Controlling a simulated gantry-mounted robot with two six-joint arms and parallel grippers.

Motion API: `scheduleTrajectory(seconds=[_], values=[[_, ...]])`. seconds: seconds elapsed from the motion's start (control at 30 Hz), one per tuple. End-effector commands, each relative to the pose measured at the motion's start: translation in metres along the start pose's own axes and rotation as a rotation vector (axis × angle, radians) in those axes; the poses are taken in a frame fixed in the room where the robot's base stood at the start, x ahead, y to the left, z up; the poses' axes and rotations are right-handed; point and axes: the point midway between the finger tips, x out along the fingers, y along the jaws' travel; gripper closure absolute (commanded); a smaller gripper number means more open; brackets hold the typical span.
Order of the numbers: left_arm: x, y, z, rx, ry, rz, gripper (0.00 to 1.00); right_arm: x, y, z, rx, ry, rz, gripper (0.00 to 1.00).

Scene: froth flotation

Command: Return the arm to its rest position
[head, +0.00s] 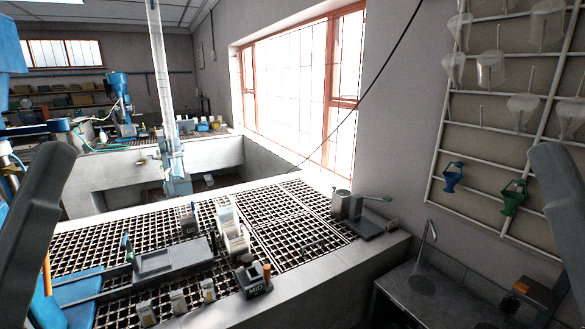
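A grey link of my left arm (38,215) stands upright at the left edge of the head view. A grey link of my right arm (560,205) stands upright at the right edge. Both are in front of the bench and apart from the items on it. Neither gripper shows in this view, so I cannot see their fingers or whether they hold anything.
A grated bench (292,262) spans the middle. On it are a long grey tray (172,262), white containers (234,238), small labelled holders, a block marked MID (254,280) and a metal pot (341,203). A sink (415,288) and wall rack (480,108) lie right.

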Motion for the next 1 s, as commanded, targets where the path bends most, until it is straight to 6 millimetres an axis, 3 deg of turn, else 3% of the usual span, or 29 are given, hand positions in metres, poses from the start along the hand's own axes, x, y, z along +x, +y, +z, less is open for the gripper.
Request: scheduleTrajectory(seconds=[0.03, 0.5, 0.6, 0.77, 1.0], values=[[0.032, 0.000, -0.029, 0.001, -0.001, 0.000, 0.18, 0.032, 0.000, -0.029, 0.000, -0.001, 0.000, 0.50], [0.198, 0.000, -0.181, 0.002, -0.002, 0.000, 0.18, 0.198, 0.001, -0.181, 0.000, -0.002, 0.000, 0.50], [0.224, 0.000, -0.204, 0.003, -0.002, 0.000, 0.18, 0.224, 0.001, -0.205, 0.000, -0.002, 0.000, 0.50], [0.241, 0.000, -0.220, 0.003, -0.003, 0.000, 0.18, 0.241, 0.001, -0.220, 0.000, -0.002, 0.000, 0.50], [0.239, 0.000, -0.218, 0.003, -0.002, 0.000, 0.18, 0.238, 0.001, -0.218, 0.000, -0.003, 0.000, 0.50]])
